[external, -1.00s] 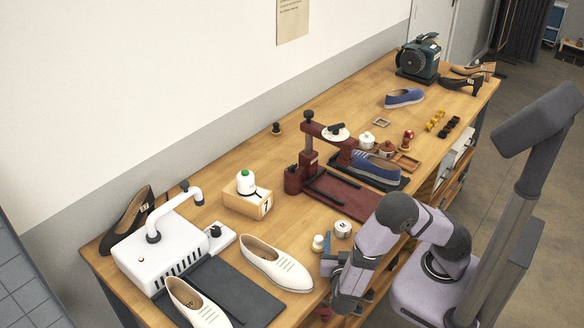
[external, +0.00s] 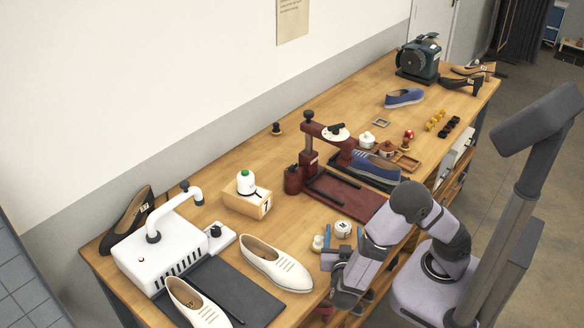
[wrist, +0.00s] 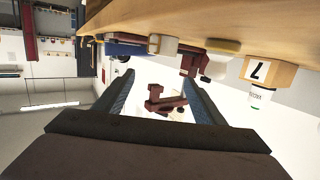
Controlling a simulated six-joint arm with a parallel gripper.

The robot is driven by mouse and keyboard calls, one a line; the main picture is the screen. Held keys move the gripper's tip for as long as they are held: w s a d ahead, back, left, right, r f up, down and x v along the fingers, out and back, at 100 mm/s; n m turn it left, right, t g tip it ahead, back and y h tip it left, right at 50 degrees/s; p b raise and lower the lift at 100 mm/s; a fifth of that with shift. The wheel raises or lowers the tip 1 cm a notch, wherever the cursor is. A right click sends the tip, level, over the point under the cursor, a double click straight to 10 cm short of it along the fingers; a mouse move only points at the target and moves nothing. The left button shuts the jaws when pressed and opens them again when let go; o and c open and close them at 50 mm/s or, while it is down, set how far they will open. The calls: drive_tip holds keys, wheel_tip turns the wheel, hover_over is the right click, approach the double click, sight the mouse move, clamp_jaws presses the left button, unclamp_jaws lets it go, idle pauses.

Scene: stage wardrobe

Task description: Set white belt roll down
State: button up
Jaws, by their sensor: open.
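The white belt roll (external: 342,228) is a short pale cylinder with a dark mark on top. It stands upright on the wooden workbench (external: 286,215), near its front edge. In the wrist view, where the bench is at the top, a cream shape that appears to be the roll (wrist: 162,45) shows beyond my fingers. My gripper (external: 342,237) is open, its blue-lined fingers spread apart near the roll. In the wrist view nothing is held between the fingertips (wrist: 162,88). Whether a finger touches the roll, I cannot tell.
A small cream spool (external: 318,243) stands just left of the roll. A white shoe (external: 275,264) lies further left, and a dark red press (external: 345,192) stands behind. A wooden block (external: 247,204) holds a green-capped bottle.

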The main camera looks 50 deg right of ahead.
wheel_tip(320, 180, up, 9)
drive_tip(key=w+a+r+n+t+y+p, duration=0.1)
drive_tip(key=w+a+n+t+y+p, duration=0.15)
drive_tip(key=w+a+n+y, duration=0.55)
drive_tip(key=w+a+r+n+t+y+p, duration=0.2)
drive_tip(key=w+a+n+y+p, duration=0.25)
drive_tip(key=w+n, duration=0.4)
drive_tip(key=n+g+p, duration=0.7)
drive_tip(key=n+g, duration=0.6)
drive_tip(key=n, duration=0.7)
hover_over(344, 228)
drive_tip(key=shift+m+t+h, duration=0.25)
drive_tip(key=shift+h, duration=0.1)
drive_tip(key=f, duration=0.7)
drive_tip(key=shift+s+a+f, duration=0.25)
drive_tip(key=shift+f, duration=0.05)
drive_tip(key=shift+w+d+f, duration=0.15)
drive_tip(key=shift+f, duration=1.8)
drive_tip(key=shift+w+d+f, duration=0.15)
drive_tip(key=shift+f, duration=1.8)
